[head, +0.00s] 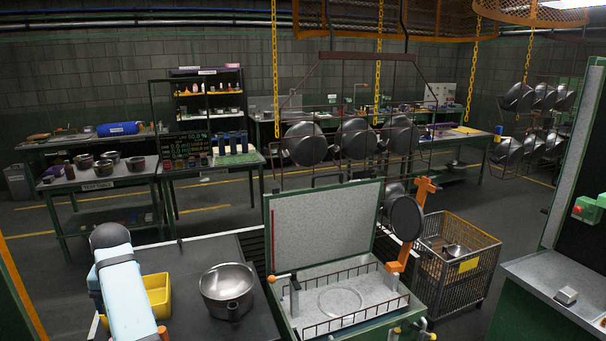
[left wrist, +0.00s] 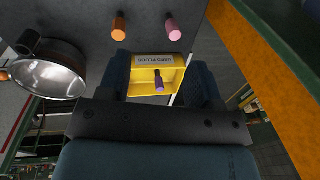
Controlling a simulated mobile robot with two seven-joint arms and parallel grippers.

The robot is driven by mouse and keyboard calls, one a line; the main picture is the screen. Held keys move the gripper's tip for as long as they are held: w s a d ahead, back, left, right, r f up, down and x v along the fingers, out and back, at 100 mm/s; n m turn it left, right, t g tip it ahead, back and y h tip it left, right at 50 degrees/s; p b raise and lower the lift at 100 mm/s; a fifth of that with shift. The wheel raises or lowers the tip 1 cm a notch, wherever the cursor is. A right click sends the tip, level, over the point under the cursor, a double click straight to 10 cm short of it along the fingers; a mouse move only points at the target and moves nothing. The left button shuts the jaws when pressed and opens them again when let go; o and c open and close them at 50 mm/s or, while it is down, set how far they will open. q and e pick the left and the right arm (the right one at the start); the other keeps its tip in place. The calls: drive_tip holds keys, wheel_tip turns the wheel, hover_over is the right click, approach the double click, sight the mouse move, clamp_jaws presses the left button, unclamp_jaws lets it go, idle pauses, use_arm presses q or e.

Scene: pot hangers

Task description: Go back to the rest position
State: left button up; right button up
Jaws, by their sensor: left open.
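My left arm (head: 120,275) comes in from the bottom left of the head view, over the dark bench beside a yellow bin. Its fingers are hidden there. In the left wrist view my left gripper (left wrist: 158,76) is open, with dark fingers on either side of the yellow bin (left wrist: 145,91) in the picture. Nothing shows gripped; whether the fingers touch the bin cannot be told. A purple-tipped item (left wrist: 158,82) shows at the bin. My right gripper is in neither view.
A steel pot (head: 228,285) stands on the bench right of the yellow bin (head: 157,294). An open-lidded machine (head: 324,228) stands to the right, with a wire basket inside. Pots hang on a rack (head: 354,138) behind it. A mesh cart (head: 456,275) stands farther right.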

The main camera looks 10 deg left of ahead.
use_arm(q)
drive_tip(key=w+a+f+m+g+y, duration=0.3)
drive_tip(key=w+a+m+y, duration=0.2)
drive_tip(key=a+y, duration=0.45)
drive_tip(key=w+d+m+t+h, duration=0.2)
drive_tip(key=w+d+t, duration=0.1)
drive_tip(key=w+t, duration=0.7)
drive_tip(key=w+d+r+t+h, duration=0.8)
drive_tip(key=w+d+r+t, duration=0.1)
drive_tip(key=w+d+t, duration=0.15)
drive_tip(key=s+d+f+m+g+h, duration=0.1)
drive_tip(key=s+d+f, duration=0.5)
drive_tip(key=s+f, duration=0.5)
drive_tip(key=s+d+f+m+g+h, duration=0.1)
drive_tip(key=s+d+f+g, duration=0.1)
drive_tip(key=s+d+f, duration=0.85)
drive_tip(key=s+d+f+g, duration=0.1)
drive_tip(key=s+f, duration=0.3)
drive_tip(key=s, duration=0.5)
drive_tip(key=s+d+f+n+g+h, duration=0.1)
drive_tip(key=s+d+f, duration=0.2)
drive_tip(key=s, duration=0.7)
drive_tip(key=s+d+f+g+h, duration=0.1)
drive_tip(key=s+d+f, duration=0.2)
drive_tip(key=s, duration=0.6)
drive_tip(key=shift+s+f+n, duration=0.15)
drive_tip(key=shift+f+n, duration=0.25)
drive_tip(key=shift+f, duration=0.4)
